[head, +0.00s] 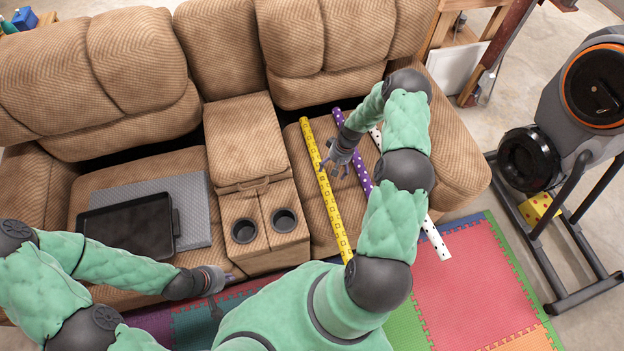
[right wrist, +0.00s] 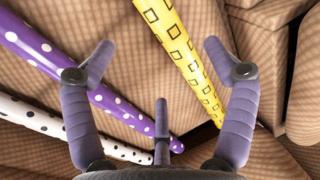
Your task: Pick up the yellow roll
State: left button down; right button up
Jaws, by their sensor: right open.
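The yellow roll (head: 325,190) with dark square outlines lies lengthwise on the right seat of the brown recliner, close to the centre console. It also shows in the right wrist view (right wrist: 183,55), running between and beyond my spread fingers. My right gripper (head: 337,167) is open and empty, just right of the yellow roll and above the seat. In the right wrist view the right gripper (right wrist: 158,65) has its fingers wide apart, with the roll nearer the right-hand finger. I cannot tell whether it touches. My left gripper (head: 215,279) is low before the console; its fingers are unclear.
A purple dotted roll (head: 352,150) and a white dotted roll (head: 436,240) lie right of the yellow one. The console (head: 262,215) has two cup holders. A black tray (head: 130,228) lies on the left seat. An exercise bike (head: 560,150) stands at right.

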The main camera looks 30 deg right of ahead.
aim_at(327, 182)
jog(key=b+x, duration=0.1)
jog(key=x, duration=0.4)
jog(key=shift+s+b+x, duration=0.15)
jog(key=shift+b+x, duration=0.45)
jog(key=shift+x, duration=0.7)
jog(key=shift+s+b+x, duration=0.15)
jog(key=shift+b+x, duration=0.4)
jog(key=shift+x, duration=0.8)
jog(key=shift+a+r, duration=0.1)
jog(key=shift+a, duration=0.05)
jog(key=c, duration=1.4)
